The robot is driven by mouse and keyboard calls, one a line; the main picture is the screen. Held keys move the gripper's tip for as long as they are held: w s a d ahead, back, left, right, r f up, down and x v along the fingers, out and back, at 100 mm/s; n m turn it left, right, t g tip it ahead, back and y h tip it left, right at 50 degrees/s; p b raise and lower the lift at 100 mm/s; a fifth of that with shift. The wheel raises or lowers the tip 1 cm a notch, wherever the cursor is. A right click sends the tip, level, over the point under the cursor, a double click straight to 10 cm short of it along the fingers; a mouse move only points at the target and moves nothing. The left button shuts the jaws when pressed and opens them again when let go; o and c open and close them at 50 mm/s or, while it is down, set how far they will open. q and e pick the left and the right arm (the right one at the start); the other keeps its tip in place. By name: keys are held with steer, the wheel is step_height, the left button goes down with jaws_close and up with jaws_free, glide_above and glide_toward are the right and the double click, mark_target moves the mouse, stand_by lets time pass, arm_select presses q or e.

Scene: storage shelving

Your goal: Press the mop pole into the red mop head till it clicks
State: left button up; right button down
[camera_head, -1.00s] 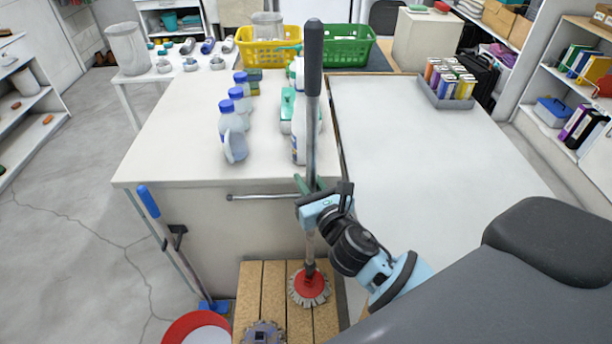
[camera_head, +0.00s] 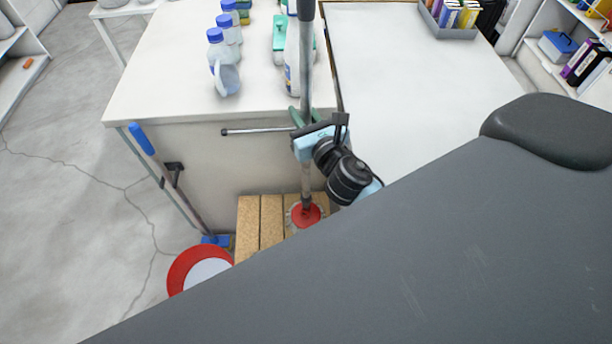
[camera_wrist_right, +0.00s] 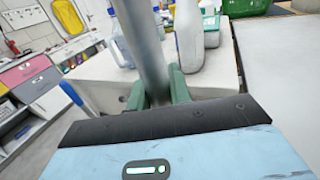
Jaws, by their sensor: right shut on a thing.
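The mop pole (camera_head: 306,70) is a grey metal tube standing close to upright in the head view. Its lower end meets the red mop head (camera_head: 305,215), which rests on a wooden slatted platform (camera_head: 248,222). Whether the pole is seated in the socket cannot be told. My right gripper (camera_head: 304,122) is shut on the pole at mid-height. The right wrist view shows its green fingers (camera_wrist_right: 159,92) on both sides of the pole (camera_wrist_right: 145,45). My dark body part hides the lower right, including part of the mop head's fringe. My left gripper is not in view.
A white counter (camera_head: 165,75) with bottles (camera_head: 222,65) stands behind the pole. A metal rail (camera_head: 255,131) sticks out near the pole. A blue-handled broom (camera_head: 165,170) leans at the left, beside a red-and-white round thing (camera_head: 192,270). The left floor is open.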

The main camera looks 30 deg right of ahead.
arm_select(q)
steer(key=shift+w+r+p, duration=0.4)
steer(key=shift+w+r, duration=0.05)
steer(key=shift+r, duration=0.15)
arm_select(e)
steer(key=shift+r, duration=0.1)
stand_by(0.9)
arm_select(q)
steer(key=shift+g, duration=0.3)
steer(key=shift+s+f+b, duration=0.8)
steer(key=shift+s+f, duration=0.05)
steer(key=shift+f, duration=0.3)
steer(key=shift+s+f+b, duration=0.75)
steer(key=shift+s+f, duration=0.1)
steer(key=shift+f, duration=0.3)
arm_select(e)
steer(key=shift+f, duration=2.5)
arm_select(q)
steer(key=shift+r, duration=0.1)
arm_select(e)
steer(key=shift+f, duration=0.45)
stand_by(0.8)
